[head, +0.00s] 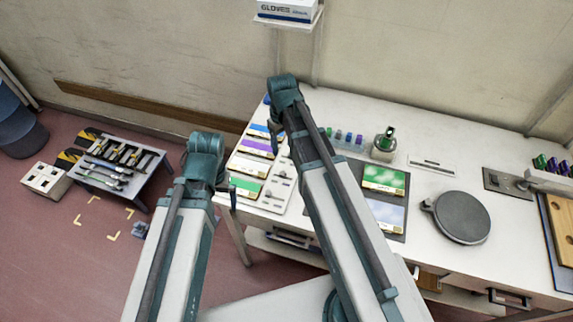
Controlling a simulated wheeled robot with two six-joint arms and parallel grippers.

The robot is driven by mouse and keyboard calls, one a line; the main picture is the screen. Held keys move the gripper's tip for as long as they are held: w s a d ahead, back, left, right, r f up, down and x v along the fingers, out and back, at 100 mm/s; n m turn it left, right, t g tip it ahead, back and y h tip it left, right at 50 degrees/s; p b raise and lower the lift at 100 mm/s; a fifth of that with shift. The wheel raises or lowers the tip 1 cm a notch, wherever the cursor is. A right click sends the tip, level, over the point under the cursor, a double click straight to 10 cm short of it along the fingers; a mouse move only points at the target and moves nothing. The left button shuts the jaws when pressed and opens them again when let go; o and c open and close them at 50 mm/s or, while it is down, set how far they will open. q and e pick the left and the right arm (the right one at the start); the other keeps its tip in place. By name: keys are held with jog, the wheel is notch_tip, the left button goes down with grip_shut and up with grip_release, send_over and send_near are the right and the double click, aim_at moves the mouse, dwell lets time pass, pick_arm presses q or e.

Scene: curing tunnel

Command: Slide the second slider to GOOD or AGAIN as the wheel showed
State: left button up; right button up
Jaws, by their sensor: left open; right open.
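A pale panel (279,193) with small knobs, which look like sliders, lies at the left end of the white workbench. Its upper part is partly hidden by my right arm, and its labels are too small to read. A round dark disc (462,217) with a side tab lies flat on the bench's right half; I cannot tell whether it is the wheel. My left gripper (231,196) is open, partly hidden, near the bench's left edge. My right gripper (279,130) is open over the bench's back left, mostly hidden by its arm. I see neither gripper touching a slider.
Colored cards (258,147) lie left of the panel. A dark board with green (384,178) and pale blue cards lies right of my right arm. Small bottles and a jar (384,143) stand behind. A low tool table (150,165) stands on the floor at left.

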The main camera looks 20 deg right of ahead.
aim_at(283, 173)
jog(key=shift+s+a+f, duration=0.1)
notch_tip(283, 173, down, 14)
jog(key=b, duration=1.4)
jog(key=shift+r, duration=0.2)
grip_shut()
dwell(0.6)
